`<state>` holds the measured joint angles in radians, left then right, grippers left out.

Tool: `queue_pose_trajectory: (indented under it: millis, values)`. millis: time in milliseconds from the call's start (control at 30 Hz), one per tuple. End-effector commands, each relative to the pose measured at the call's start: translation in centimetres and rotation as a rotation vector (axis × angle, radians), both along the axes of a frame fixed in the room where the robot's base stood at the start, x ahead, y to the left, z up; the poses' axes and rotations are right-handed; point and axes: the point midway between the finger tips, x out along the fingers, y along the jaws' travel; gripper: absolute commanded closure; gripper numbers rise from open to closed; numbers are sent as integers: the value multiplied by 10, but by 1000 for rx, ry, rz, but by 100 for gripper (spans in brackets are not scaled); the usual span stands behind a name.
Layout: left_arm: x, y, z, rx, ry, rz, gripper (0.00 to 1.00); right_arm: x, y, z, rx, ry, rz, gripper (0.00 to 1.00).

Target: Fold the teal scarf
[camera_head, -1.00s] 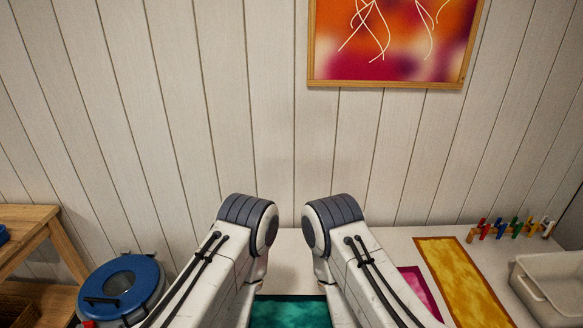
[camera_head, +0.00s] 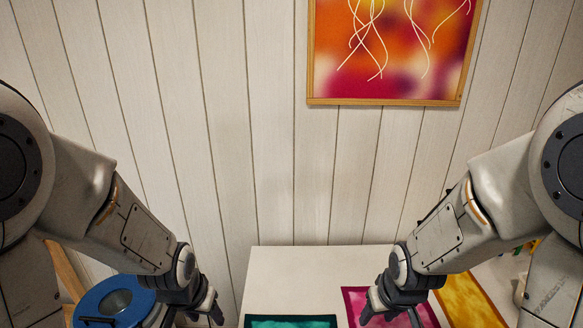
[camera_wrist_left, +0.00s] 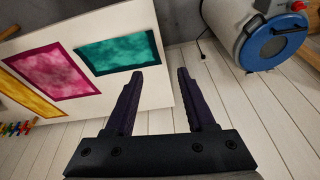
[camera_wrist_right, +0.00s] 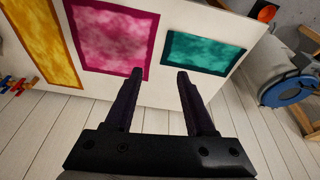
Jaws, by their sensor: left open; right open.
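The teal scarf (camera_head: 290,322) lies flat on the white table, cut off by the bottom edge of the head view. It shows as a flat dark-bordered rectangle in the left wrist view (camera_wrist_left: 118,52) and the right wrist view (camera_wrist_right: 197,52). My left gripper (camera_head: 200,312) is open and empty, left of the table in the head view. My right gripper (camera_head: 392,312) is open and empty, above the magenta cloth, right of the teal scarf. Neither gripper touches the scarf.
A magenta cloth (camera_wrist_right: 110,35) and a yellow cloth (camera_head: 468,300) lie flat beside the scarf on the white table (camera_head: 320,265). A blue-lidded drum (camera_wrist_left: 272,42) stands on the floor beside the table. The wall is behind.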

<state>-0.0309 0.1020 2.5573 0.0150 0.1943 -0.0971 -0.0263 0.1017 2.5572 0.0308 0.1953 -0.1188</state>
Motion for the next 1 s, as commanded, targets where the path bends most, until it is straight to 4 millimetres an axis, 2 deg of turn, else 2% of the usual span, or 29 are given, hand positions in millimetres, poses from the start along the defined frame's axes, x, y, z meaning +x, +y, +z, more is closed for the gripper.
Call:
queue_pose_trajectory:
  millis: [167,200,467,567,700,900,1000]
  values:
    - [-23,10,23,-18,53,120,45,-23,-12,23,17,53,-123,45]
    - [-26,-1,22,-19,63,83,45,-26,0,22,18,63,-86,45]
    - [-54,-53,33,-22,114,-99,45,-54,52,33,20,115,98,45]
    - [-71,-74,38,-22,139,-183,45,-71,73,38,20,139,182,45]
    - [-103,-102,47,-17,181,-323,45,-103,101,47,15,180,321,45]
    - [-149,-125,57,-5,239,-496,45,-149,125,57,3,239,494,45]
    - [-158,-127,59,-1,253,-528,45,-158,128,59,0,252,525,45]
